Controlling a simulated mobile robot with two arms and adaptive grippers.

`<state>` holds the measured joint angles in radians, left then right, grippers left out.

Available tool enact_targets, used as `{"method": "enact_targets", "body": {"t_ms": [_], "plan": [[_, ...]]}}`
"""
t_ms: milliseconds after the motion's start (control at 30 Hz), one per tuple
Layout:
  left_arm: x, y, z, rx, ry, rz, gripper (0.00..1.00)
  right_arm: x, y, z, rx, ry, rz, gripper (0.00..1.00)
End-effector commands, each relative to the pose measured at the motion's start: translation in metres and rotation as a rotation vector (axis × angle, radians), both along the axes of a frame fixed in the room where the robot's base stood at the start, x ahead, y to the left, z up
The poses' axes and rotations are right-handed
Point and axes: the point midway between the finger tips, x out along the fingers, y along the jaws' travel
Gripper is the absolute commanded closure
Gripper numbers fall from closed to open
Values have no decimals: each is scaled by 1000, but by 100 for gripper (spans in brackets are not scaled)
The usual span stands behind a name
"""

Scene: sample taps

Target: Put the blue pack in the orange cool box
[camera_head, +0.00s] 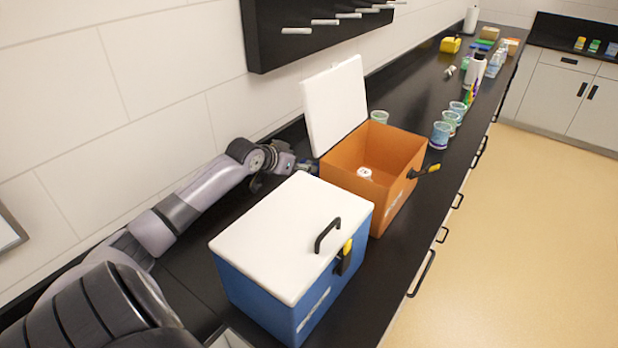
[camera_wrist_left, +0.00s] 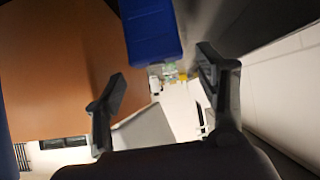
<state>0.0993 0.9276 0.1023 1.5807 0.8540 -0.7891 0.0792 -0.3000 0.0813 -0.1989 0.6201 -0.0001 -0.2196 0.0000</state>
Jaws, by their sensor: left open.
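The orange cool box (camera_head: 398,150) stands on the black counter with its white lid (camera_head: 336,104) raised. A small white-capped item (camera_head: 365,173) sits inside it. My left gripper (camera_head: 297,166) is behind the boxes, low beside the orange box's left wall, partly hidden by the blue box's lid. In the left wrist view its fingers (camera_wrist_left: 162,75) are apart and empty. The blue pack (camera_wrist_left: 152,32) shows there ahead of the fingers, at the top middle, with the orange wall (camera_wrist_left: 50,70) to its left. In the head view only a small bluish bit shows by the gripper. My right gripper is not in view.
A closed blue cool box (camera_head: 265,298) with a white lid stands in front of the orange one. Several cups (camera_head: 440,135) and bottles stand further along the counter. The wall and a dark rack (camera_head: 300,30) border the left side. The floor at right is clear.

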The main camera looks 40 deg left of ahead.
Motion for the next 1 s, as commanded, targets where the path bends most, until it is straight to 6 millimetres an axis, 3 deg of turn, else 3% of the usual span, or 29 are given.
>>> {"method": "enact_targets", "body": {"t_ms": [233, 600, 900, 1000], "plan": [[12, 0, -6, -3, -1, 1, 35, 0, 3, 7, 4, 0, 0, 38], [44, 1, -31, -2, -1, 1, 35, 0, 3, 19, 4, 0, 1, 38], [46, 1, -33, 1, 0, -1, 35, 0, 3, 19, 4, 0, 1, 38], [46, 2, -33, 1, 0, -1, 42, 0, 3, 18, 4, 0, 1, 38]]}}
